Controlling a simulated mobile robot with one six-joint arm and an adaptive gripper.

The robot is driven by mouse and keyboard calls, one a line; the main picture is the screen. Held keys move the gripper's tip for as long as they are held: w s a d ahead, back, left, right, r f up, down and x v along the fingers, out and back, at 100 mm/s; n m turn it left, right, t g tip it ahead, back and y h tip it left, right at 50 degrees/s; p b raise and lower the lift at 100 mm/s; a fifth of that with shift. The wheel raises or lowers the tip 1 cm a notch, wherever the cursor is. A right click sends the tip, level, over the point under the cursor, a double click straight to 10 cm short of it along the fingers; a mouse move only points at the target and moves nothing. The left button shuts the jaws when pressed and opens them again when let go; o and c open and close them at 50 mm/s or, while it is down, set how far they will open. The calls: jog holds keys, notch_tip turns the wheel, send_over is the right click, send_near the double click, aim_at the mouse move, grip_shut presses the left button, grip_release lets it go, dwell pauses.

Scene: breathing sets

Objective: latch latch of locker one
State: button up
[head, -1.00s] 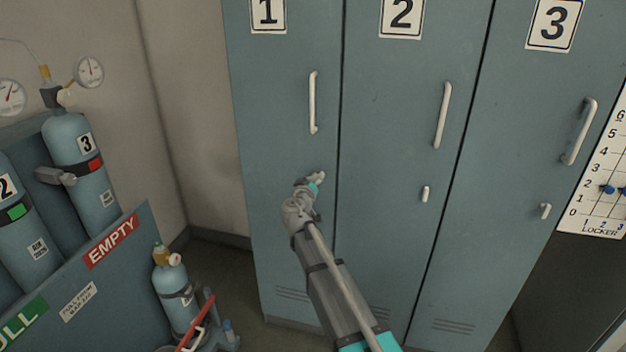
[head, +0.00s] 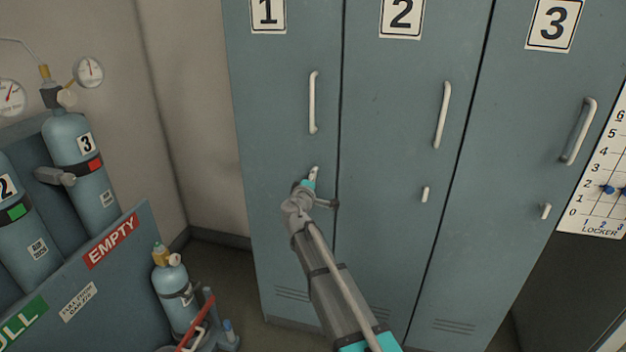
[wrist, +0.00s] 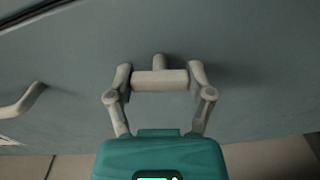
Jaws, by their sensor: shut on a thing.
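Locker one (head: 285,110) is the blue-grey door under the number 1 plate, and it looks closed. Its small pale latch (head: 315,172) is below the long handle (head: 313,103) and looks close to upright. In the wrist view the latch (wrist: 160,80) is a short bar on a stub, spanning between the two fingers of my gripper (wrist: 160,76). My gripper is shut on the latch, one finger against each end. In the head view my gripper (head: 310,182) reaches the door from below and hides the latch's lower part.
Locker two (head: 395,110) and locker three (head: 525,120) stand to the right with their own handles and latches. A cylinder rack (head: 110,262) and a small cylinder (head: 176,295) on a cart are at left. Floor shows between them and the lockers.

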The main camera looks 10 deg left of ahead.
jog(key=shift+w+n, duration=0.1)
jog(key=shift+n, duration=1)
jog(key=o, duration=1.1)
jog(key=s, duration=1.2)
jog(key=shift+a, duration=0.1)
